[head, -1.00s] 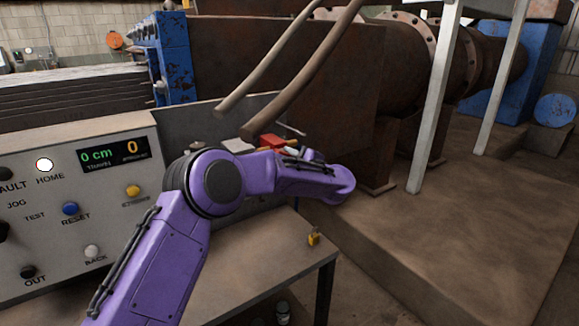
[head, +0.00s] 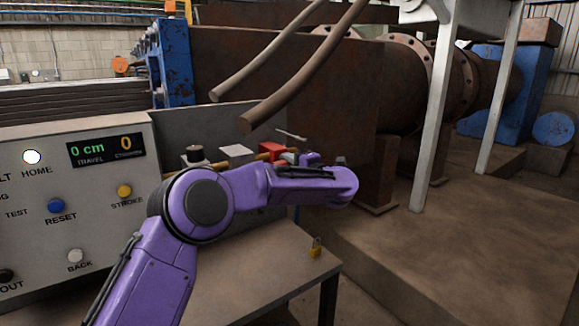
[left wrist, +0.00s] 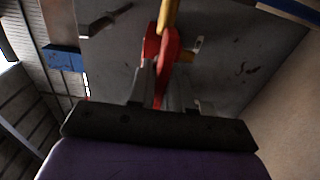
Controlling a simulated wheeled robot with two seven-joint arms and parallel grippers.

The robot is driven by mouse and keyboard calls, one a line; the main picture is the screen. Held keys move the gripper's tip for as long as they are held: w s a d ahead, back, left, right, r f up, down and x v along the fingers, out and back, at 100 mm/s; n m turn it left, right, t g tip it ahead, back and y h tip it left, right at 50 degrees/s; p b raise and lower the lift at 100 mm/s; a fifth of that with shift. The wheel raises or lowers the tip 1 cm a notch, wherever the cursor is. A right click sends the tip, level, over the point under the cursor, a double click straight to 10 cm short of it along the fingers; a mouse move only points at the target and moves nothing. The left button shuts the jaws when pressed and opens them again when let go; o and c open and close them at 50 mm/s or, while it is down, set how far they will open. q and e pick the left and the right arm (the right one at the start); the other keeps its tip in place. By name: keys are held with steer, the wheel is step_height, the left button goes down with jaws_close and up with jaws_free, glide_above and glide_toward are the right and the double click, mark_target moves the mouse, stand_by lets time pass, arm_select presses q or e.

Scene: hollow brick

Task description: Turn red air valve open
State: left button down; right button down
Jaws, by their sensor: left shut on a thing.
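The red air valve (head: 270,153) sits on a brass-coloured pipe behind the control box, partly hidden by my left arm. My left gripper (head: 290,157) is at its right side. In the left wrist view the red valve handle (left wrist: 162,45) runs down between the two fingers of my left gripper (left wrist: 161,92), which is shut on it. A yellow pipe piece (left wrist: 169,14) shows above the handle. The exact turn of the handle is hard to tell. My right gripper is out of view.
A control panel (head: 90,215) with buttons and a display stands at the left. Two thick hoses (head: 300,75) hang above the valve. A grey post (head: 434,120) stands to the right.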

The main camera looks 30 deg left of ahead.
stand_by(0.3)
arm_select(q)
steer(key=c, duration=1.2)
jaws_free()
steer(key=shift+o, duration=0.2)
steer(key=shift+d, duration=0.15)
steer(key=b+v, duration=0.2)
steer(key=v, duration=0.8)
steer(key=shift+d, duration=0.15)
steer(key=shift+s+f, duration=0.15)
